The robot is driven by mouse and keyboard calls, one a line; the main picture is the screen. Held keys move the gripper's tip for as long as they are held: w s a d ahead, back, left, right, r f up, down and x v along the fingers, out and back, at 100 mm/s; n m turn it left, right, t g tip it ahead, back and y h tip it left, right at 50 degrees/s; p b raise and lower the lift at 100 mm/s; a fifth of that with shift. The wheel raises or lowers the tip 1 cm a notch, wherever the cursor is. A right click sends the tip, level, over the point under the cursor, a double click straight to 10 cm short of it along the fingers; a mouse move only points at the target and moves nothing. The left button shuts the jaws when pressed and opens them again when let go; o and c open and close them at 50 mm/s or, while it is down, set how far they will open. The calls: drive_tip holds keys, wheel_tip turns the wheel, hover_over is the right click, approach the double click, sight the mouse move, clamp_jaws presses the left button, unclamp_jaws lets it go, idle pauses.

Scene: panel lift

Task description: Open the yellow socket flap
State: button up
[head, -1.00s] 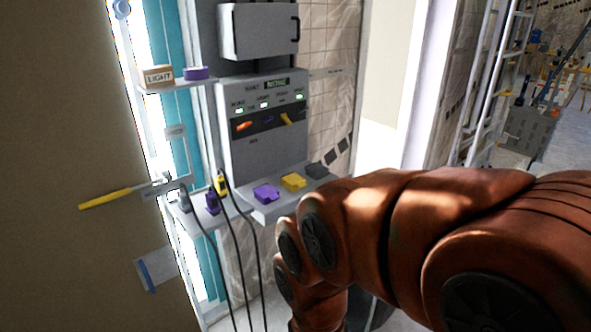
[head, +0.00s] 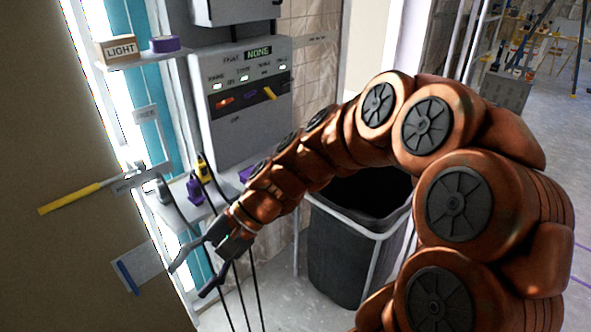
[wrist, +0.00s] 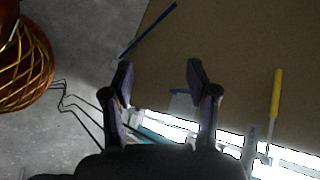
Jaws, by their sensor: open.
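The yellow socket flap is not visible now; my arm covers the part of the panel's ledge where it showed before. Part of the purple flap (head: 245,173) shows just beyond my arm in the head view. The grey panel (head: 238,140) stands behind, with switches and a display reading NONE. My gripper (head: 191,279) is open and empty, below and in front of the plug shelf, pointing down and left. In the wrist view its two fingers (wrist: 160,73) are spread apart over the floor and the brown wall, with no flap in sight.
A yellow plug (head: 203,168) and a purple plug (head: 194,189) sit on the small shelf, with dark cables hanging near my gripper. A yellow-handled tool (head: 75,195) hangs at left. A black bin (head: 345,250) stands under my arm. A LIGHT box (head: 118,49) is on the upper shelf.

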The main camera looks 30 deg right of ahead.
drive_tip(key=w+d+m+t+y+b, duration=0.1)
drive_tip(key=w+d+m+t+y, duration=0.1)
drive_tip(key=w+d+m+t, duration=1.3)
drive_tip(key=w+d+f+m+t+h, duration=0.1)
drive_tip(key=w+d+f+m+h, duration=0.2)
drive_tip(key=d, duration=0.6)
drive_tip(key=w+d+f+m+h+b, duration=0.1)
drive_tip(key=w+d+f+m+h, duration=0.2)
drive_tip(key=d, duration=0.6)
drive_tip(key=w+d+f+m+t+h, duration=0.1)
drive_tip(key=d+f+m+h, duration=0.3)
drive_tip(key=d, duration=0.5)
drive_tip(key=shift+m+y, duration=0.4)
drive_tip(key=shift+y, duration=0.3)
drive_tip(key=shift+r+p+x, duration=0.1)
drive_tip(key=shift+p+x, duration=0.25)
drive_tip(key=shift+x, duration=1.5)
drive_tip(key=shift+r+p+x, duration=0.15)
drive_tip(key=shift+p+x, duration=0.2)
drive_tip(key=shift+x, duration=1.55)
clamp_jaws()
